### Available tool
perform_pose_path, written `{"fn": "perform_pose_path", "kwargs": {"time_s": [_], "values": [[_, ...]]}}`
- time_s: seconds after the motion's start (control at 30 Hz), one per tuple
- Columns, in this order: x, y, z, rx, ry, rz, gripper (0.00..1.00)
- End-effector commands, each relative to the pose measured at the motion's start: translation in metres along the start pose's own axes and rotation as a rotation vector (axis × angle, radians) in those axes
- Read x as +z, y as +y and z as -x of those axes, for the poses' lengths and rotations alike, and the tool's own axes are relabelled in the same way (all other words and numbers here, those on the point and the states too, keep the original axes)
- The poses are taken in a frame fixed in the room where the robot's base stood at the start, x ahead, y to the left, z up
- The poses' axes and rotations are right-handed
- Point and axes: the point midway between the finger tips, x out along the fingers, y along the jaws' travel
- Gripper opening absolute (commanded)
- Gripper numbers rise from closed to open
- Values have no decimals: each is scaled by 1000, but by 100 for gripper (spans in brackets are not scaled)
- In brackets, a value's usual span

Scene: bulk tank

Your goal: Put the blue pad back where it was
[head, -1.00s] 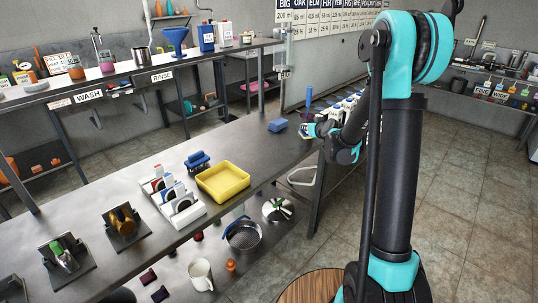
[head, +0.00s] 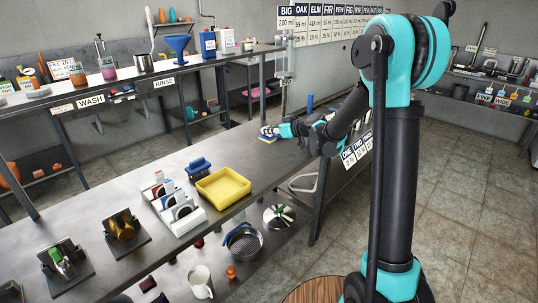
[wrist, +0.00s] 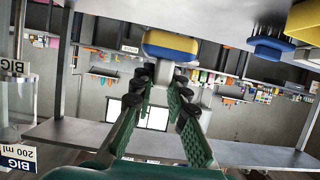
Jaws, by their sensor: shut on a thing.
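The blue pad (head: 267,139), blue with a yellow layer, is at the far part of the long metal bench (head: 120,205). My gripper (head: 272,132) is at the pad, reaching in from the right, shut on it. In the wrist view, which is upside down, the pad (wrist: 170,45) is at the tips of my two green-padded fingers (wrist: 160,80), close to the bench top. I cannot tell whether it touches the bench.
Nearer on the bench are a yellow tray (head: 223,187), a blue brush (head: 198,167), a white rack (head: 180,205) and dark stands (head: 124,232). Bench top between pad and tray is clear. A sink shelf marked WASH and RINSE (head: 92,100) runs behind.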

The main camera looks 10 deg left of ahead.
Motion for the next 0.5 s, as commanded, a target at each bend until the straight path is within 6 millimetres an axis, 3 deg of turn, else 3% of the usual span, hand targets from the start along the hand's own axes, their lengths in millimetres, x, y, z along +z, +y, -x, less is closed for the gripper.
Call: {"fn": "perform_pose_path", "kwargs": {"time_s": [0.1, 0.23, 0.5], "values": [[28, 1, -12, 0, 0, 0, 0], [51, 0, -21, 1, 0, -1, 0], [69, 0, -28, 1, 0, -1, 0]]}}
